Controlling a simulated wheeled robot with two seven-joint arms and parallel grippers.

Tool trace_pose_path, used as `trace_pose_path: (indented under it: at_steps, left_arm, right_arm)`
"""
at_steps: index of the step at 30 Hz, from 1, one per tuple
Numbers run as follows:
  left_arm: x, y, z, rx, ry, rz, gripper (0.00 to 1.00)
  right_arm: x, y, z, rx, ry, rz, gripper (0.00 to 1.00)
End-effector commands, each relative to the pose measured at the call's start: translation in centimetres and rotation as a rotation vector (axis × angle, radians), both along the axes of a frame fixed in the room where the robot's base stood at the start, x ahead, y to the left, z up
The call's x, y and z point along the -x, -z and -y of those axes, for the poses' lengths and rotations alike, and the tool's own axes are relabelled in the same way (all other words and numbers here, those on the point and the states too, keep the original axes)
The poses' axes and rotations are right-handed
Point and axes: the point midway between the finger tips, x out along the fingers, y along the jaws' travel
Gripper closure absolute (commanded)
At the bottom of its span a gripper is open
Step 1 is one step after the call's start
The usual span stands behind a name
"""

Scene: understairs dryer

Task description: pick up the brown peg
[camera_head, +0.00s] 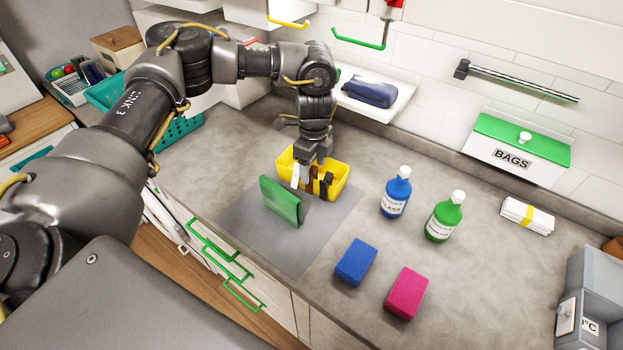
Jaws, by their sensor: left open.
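A yellow bin (342,178) stands at the back of a grey mat on the counter. Several narrow upright things show in it: a white one (295,175), a brownish one (314,173) that may be the brown peg, and dark ones beside it. They are too small to tell apart surely. My left gripper (313,168) points down over the bin, its jaws open. Its fingertips overlap the things in the bin, so I cannot tell whether it touches any. My right gripper is not in view.
A green folded cloth (282,202) stands on the grey mat (290,244) in front of the bin. Blue (396,193) and green (444,217) bottles stand to the right. Blue (355,262) and pink (406,293) sponges lie nearer. The right counter has free room.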

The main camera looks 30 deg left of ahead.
Motion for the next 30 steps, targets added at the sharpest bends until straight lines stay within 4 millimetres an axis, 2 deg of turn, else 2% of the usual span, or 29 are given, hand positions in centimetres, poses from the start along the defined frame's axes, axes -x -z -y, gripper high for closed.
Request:
trace_pose_path:
  at_steps: [2,6,12,20,30]
  left_arm:
    - [0.1,0.4,-0.1,-0.002,0.000,-0.004,0.37]
    - [0.2,2.3,-0.1,-0.003,-0.001,-0.005,0.37]
    - [0.1,4.8,-0.1,-0.001,-0.001,-0.003,0.37]
    - [0.1,5.1,-0.1,0.000,-0.001,-0.001,0.37]
    - [0.1,5.1,-0.1,0.000,-0.001,-0.001,0.82]
  right_arm:
    - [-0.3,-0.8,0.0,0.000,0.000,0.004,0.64]
    - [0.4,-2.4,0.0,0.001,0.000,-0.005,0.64]
    - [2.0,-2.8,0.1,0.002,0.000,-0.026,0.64]
    - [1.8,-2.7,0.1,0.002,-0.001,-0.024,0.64]
    - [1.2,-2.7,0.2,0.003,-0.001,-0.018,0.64]
